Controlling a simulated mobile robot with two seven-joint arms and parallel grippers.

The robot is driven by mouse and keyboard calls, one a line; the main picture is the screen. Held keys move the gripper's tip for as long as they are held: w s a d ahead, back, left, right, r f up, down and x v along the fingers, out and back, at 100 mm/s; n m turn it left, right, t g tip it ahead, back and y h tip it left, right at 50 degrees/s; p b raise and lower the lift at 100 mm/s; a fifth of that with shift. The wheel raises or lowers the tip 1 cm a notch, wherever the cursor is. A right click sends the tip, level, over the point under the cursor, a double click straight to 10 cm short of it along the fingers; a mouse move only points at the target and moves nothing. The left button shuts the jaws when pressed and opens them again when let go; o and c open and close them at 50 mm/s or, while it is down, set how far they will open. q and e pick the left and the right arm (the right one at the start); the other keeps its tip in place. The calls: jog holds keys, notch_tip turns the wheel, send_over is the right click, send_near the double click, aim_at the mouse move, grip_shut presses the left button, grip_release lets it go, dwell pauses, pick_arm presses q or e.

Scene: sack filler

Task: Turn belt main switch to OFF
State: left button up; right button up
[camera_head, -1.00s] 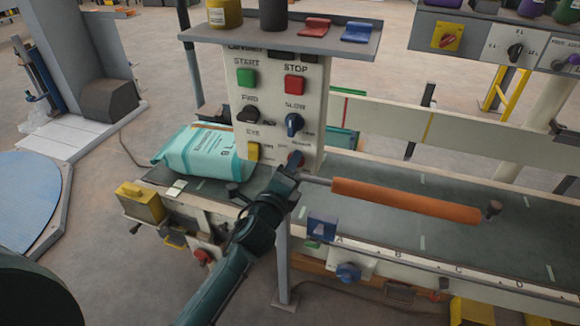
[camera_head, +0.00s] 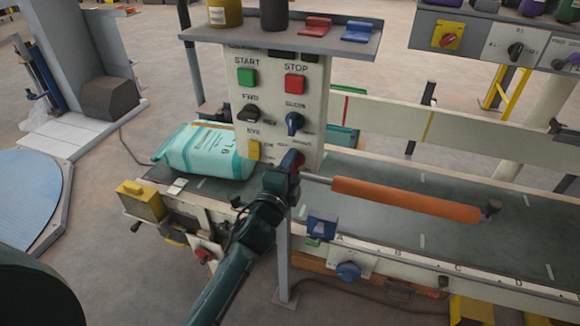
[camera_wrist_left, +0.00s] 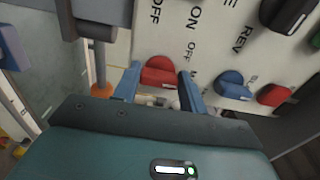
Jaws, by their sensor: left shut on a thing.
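The control panel (camera_head: 275,105) stands upright above the conveyor. A red rotary knob (camera_head: 292,160) sits at its lower right corner, partly hidden by my left gripper (camera_head: 289,172). In the left wrist view, the red knob (camera_wrist_left: 159,72) lies between the two blue fingers of my left gripper (camera_wrist_left: 160,84), which is shut on it. ON and OFF lettering is printed beside the knob. I cannot read the exact switch position. My right gripper is not in view.
A blue knob (camera_head: 294,123), black knob (camera_head: 248,114) and yellow switch (camera_head: 253,150) are close by on the panel. An orange roller bar (camera_head: 405,200) extends just right of my gripper. A teal sack (camera_head: 205,152) lies on the belt (camera_head: 375,185) to the left.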

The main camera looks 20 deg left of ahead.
pick_arm(q)
jog(key=o, duration=1)
jog(key=shift+s, duration=0.1)
jog(key=shift+s+a+b, duration=0.2)
jog(key=shift+s+b, duration=0.45)
jog(key=shift+s, duration=5.85)
